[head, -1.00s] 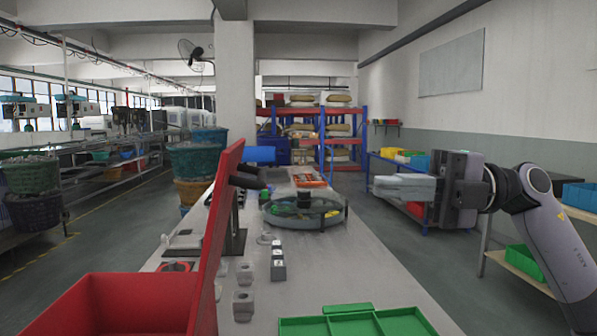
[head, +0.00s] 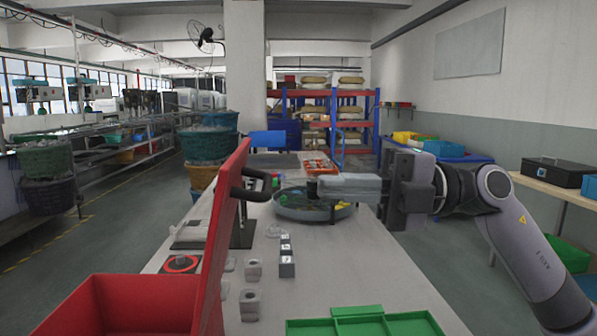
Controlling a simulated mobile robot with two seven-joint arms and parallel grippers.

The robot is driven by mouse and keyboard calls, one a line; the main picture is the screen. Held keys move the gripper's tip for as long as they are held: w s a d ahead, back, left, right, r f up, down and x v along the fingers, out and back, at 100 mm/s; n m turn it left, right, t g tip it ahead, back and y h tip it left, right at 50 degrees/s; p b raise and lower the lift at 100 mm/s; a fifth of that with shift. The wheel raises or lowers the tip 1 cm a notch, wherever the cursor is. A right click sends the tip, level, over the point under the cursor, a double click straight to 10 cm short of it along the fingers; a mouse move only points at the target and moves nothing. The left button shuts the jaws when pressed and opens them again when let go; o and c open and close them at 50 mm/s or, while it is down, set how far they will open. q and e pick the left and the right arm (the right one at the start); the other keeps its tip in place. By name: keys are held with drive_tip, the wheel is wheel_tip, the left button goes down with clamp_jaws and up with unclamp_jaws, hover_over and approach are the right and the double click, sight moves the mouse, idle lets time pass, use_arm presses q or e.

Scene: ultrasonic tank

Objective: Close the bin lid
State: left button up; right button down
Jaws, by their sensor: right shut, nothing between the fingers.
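The red bin (head: 120,303) stands at the lower left, near the table's left side, with its front cut off by the frame. Its red lid (head: 222,240) is raised, standing nearly upright and seen almost edge-on. A black handle (head: 250,184) sticks out from the right face of the lid. My right gripper (head: 316,187) comes in from the right with its fingers shut and empty, pointing left. In the picture the fingertips are to the right of the handle, with a gap between. My left gripper is not in view.
A round grey tray (head: 300,213) with green and yellow pieces lies behind and below my right gripper. A green divided tray (head: 365,325) is at the table's front. Small metal blocks (head: 250,305) stand right of the lid. The table's right middle is clear.

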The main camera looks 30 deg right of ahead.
drive_tip(key=shift+p+x, duration=0.75)
drive_tip(key=shift+x, duration=1.9)
